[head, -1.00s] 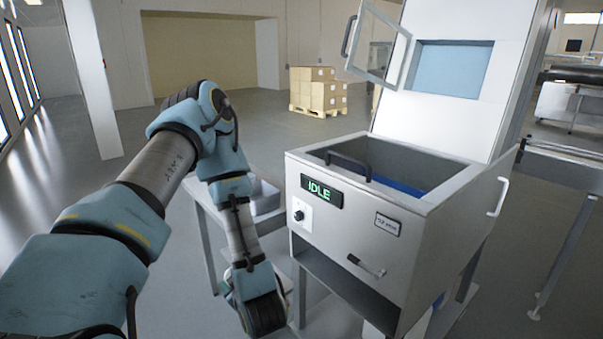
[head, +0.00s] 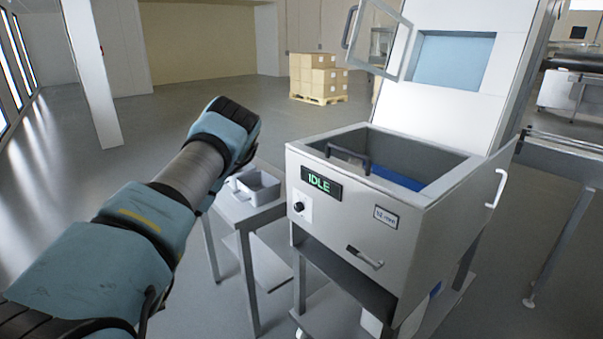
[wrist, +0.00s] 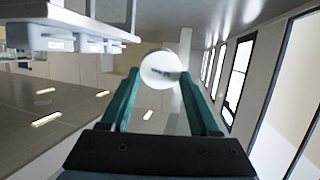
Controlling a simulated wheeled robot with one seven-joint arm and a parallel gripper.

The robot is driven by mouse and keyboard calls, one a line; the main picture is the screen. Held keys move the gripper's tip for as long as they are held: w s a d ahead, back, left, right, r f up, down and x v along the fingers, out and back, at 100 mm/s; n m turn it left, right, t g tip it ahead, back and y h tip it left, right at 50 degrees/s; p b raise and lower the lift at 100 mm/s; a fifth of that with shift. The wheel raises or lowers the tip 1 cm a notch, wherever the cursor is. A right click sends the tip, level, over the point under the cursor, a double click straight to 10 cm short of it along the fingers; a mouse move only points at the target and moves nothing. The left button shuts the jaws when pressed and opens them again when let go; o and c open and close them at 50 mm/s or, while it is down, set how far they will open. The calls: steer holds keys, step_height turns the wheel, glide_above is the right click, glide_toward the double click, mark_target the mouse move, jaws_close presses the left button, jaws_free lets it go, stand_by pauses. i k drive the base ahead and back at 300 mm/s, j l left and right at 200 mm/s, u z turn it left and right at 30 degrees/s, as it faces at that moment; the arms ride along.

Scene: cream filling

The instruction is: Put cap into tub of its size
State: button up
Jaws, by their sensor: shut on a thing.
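A white round cap (wrist: 161,69) with a small dark marking is between the teal fingers of my gripper (wrist: 160,80) in the wrist view. The gripper is shut on the cap and holds it up in the air, clear of any surface. In the head view the gripper and cap are hidden behind my arm. No tub can be made out for certain in either view.
A machine (head: 345,220) with a lit IDLE sign stands with its lid raised and its chamber open. Left of it is a small grey table (head: 245,213) with grey bins (head: 262,190). Stacked boxes (head: 318,78) stand far back. The floor left is clear.

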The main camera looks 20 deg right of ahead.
mark_target(230, 183)
steer(key=z, duration=0.55)
steer(key=i+j+z, duration=0.3)
steer(key=j, duration=0.15)
steer(key=j+z, duration=0.6)
steer(key=j, duration=0.3)
steer(key=i+j, duration=0.1)
steer(key=j, duration=0.4)
steer(key=i+j, duration=0.1)
steer(key=j, duration=0.4)
steer(key=z, duration=0.05)
